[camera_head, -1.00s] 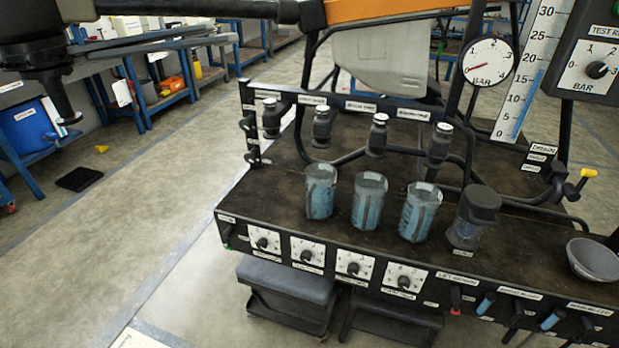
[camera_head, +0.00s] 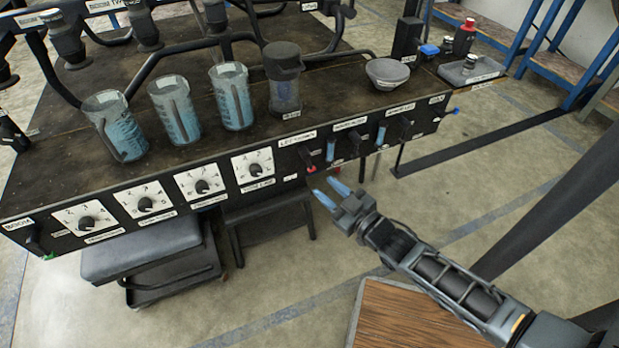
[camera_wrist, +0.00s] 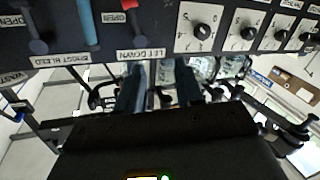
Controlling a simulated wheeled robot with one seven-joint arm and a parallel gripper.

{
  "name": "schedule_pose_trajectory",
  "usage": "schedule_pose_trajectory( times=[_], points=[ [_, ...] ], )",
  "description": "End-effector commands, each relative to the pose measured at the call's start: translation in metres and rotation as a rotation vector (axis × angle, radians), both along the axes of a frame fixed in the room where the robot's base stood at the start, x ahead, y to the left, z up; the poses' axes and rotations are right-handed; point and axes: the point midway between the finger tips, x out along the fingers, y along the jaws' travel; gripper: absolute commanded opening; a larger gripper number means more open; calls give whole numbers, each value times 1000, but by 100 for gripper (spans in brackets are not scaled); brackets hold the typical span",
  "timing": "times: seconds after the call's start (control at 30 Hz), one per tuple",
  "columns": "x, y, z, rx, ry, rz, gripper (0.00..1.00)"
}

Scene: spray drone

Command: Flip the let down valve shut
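The let down valve (camera_head: 306,156) is a small black lever with a red tip on the front face of the bench, under its "LET DOWN" label. The lever hangs down. In the wrist view, which looks upside down, the lever (camera_wrist: 136,20) stands beside an "OPEN" label, with its red tip at the top edge. My gripper (camera_head: 332,194) is in front of and below the valve, apart from it. Its two blue-tipped fingers are spread with nothing between them. The wrist view shows both fingers of my gripper (camera_wrist: 159,82) pointing toward the panel.
A blue-handled valve (camera_head: 331,149) is just right of the let down valve, with more levers beyond. A dial (camera_head: 254,168) is to its left. Beakers (camera_head: 231,97) and a bowl (camera_head: 387,73) stand on the bench. A grey stool (camera_head: 140,250) is below; a wooden top (camera_head: 400,318) is nearer.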

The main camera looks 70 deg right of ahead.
Motion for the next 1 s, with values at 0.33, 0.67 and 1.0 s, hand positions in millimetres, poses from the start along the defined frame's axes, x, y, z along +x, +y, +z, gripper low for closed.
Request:
schedule_pose_trajectory(
  times=[0.33,0.67,1.0],
  points=[
    [10,-53,-32,-21,-29,-99,36],
    [48,-80,-31,-20,-30,-97,36],
    [68,-96,-31,-19,-28,-98,36]
  ],
)
